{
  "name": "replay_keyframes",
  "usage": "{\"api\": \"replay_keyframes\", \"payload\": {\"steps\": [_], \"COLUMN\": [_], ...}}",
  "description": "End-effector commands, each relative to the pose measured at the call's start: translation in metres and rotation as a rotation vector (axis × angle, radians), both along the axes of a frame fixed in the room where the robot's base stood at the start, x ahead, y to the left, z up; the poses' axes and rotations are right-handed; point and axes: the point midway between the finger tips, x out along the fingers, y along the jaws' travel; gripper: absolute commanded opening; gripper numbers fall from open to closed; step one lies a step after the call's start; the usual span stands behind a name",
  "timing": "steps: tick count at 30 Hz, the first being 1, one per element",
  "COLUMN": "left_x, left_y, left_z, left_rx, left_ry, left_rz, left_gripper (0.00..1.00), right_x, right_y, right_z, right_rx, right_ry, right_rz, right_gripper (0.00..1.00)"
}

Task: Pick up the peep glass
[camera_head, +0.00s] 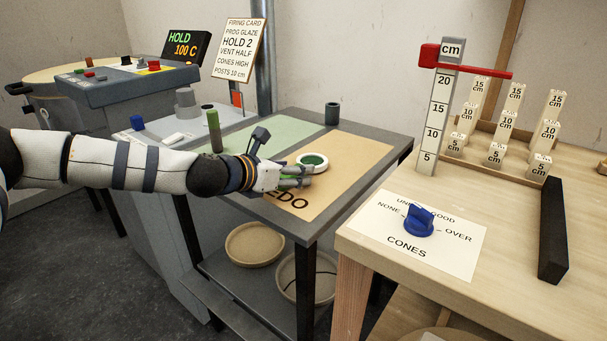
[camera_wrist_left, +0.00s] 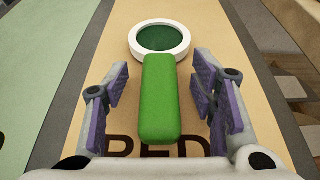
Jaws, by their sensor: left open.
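The peep glass (camera_head: 313,160) lies on the tan part of the dark-framed table. It has a white ring around dark green glass and a green handle. In the left wrist view the peep glass (camera_wrist_left: 160,98) has its ring at the top and its handle pointing back towards me. My left gripper (camera_head: 291,174) is open at the handle. In the left wrist view its fingers (camera_wrist_left: 162,92) stand on either side of the handle, with a gap on each side. My right gripper is not in view.
A dark grey cup (camera_head: 332,113) stands at the table's back edge. At right, a wooden bench (camera_head: 390,180) holds a blue knob (camera_head: 418,220), a height gauge (camera_head: 440,110) and several cm posts.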

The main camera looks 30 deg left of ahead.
Motion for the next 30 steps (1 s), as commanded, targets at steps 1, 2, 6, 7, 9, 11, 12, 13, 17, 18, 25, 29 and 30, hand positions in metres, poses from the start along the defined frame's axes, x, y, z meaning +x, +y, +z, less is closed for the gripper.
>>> {"api": "replay_keyframes", "payload": {"steps": [1, 2, 6, 7, 9, 11, 12, 13, 17, 18, 25, 29, 30], "left_x": [0.002, 0.002, 0.002, 0.002, 0.002, 0.002, 0.002, 0.001, 0.001, 0.001, 0.002, 0.002, -0.002], "left_y": [0.0, 0.0, 0.0, 0.0, 0.0, 0.0, 0.0, 0.0, 0.0, 0.0, 0.0, 0.0, 0.002], "left_z": [-0.001, 0.0, 0.001, 0.001, 0.001, 0.001, 0.001, 0.001, 0.001, 0.001, 0.012, 0.04, 0.051], "left_rx": [-0.001, -0.001, -0.001, -0.001, 0.0, 0.0, 0.0, 0.0, 0.0, 0.0, 0.0, 0.001, -0.001], "left_ry": [0.0, -0.001, -0.003, -0.003, -0.002, -0.002, -0.002, -0.002, -0.003, -0.003, -0.007, -0.015, -0.019], "left_rz": [0.001, 0.001, 0.0, 0.0, 0.0, 0.0, 0.0, 0.0, 0.0, 0.0, 0.0, -0.001, 0.001], "left_gripper": [0.52, 0.52, 0.52, 0.45, 0.29, 0.15, 0.06, 0.0, 0.0, 0.0, 0.0, 0.0, 0.0], "right_x": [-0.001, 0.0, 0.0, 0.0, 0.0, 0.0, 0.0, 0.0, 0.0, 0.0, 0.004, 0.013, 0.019], "right_y": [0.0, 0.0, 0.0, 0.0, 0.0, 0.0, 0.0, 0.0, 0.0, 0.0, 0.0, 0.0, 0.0], "right_z": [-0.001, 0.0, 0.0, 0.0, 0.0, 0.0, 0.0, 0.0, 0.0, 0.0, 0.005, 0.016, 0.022], "right_rx": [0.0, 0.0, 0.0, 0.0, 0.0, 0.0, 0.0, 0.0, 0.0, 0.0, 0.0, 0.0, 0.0], "right_ry": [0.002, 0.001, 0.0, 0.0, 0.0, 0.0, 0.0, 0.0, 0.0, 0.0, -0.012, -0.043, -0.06], "right_rz": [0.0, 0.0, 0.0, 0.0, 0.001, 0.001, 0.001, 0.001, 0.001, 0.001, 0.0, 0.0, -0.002], "right_gripper": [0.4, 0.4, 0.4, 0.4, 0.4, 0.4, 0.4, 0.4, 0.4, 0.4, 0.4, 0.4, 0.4]}}
